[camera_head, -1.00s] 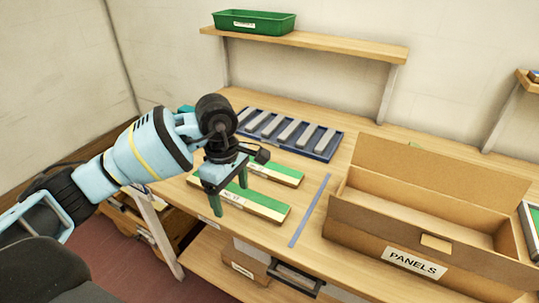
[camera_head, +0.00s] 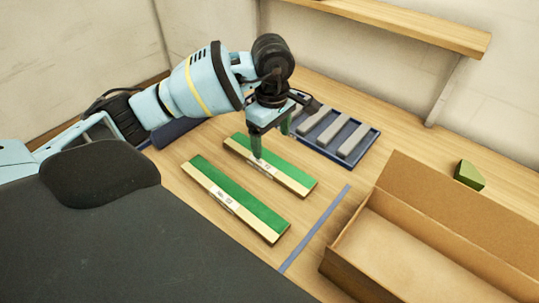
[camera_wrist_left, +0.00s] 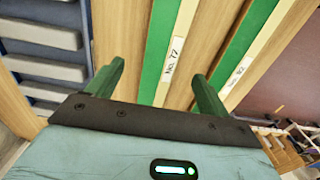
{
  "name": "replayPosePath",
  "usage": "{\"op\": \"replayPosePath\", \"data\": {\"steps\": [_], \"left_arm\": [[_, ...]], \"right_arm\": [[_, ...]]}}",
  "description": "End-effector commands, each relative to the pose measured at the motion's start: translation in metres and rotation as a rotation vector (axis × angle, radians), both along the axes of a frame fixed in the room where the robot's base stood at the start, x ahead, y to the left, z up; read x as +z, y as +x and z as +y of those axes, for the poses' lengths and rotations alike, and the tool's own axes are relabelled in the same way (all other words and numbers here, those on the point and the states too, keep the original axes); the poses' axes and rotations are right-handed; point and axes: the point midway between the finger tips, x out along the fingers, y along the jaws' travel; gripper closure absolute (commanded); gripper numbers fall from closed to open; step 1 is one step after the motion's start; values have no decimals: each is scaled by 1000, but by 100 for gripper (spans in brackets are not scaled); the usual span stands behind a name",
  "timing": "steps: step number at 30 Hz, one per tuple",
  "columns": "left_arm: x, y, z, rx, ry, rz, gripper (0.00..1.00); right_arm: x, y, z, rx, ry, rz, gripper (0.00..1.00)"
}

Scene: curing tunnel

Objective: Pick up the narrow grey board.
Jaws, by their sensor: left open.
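Several grey bars (camera_head: 352,139) lie in a blue tray (camera_head: 372,150) behind my left gripper; the arm hides part of the tray. I cannot tell which of them, if any, is the narrow grey board. Two green-and-cream boards with white labels lie on the table, a far one (camera_head: 291,172) and a near one (camera_head: 256,213). My left gripper (camera_head: 271,143) is open and empty over the far board.
An open cardboard box (camera_head: 440,250) stands at the right. A blue strip (camera_head: 315,230) lies on the table between the boards and the box. A green wedge-shaped block (camera_head: 468,175) sits behind the box. A shelf (camera_head: 400,24) hangs on the back wall.

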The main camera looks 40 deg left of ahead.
Motion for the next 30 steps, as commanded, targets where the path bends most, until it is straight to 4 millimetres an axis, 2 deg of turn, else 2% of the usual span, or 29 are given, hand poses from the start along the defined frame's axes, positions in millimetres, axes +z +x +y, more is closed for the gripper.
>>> {"op": "replayPosePath", "data": {"steps": [4,11,21,30], "left_arm": [[-16,-1,0,-1,0,3,20],[-24,-2,0,-1,1,3,20],[-66,-5,0,0,0,1,20],[-72,-5,0,0,1,1,20]], "right_arm": [[0,-1,0,-1,1,2,64],[3,4,1,-2,1,-9,64],[13,16,1,-2,3,-38,64],[12,15,0,-2,2,-34,64]]}}
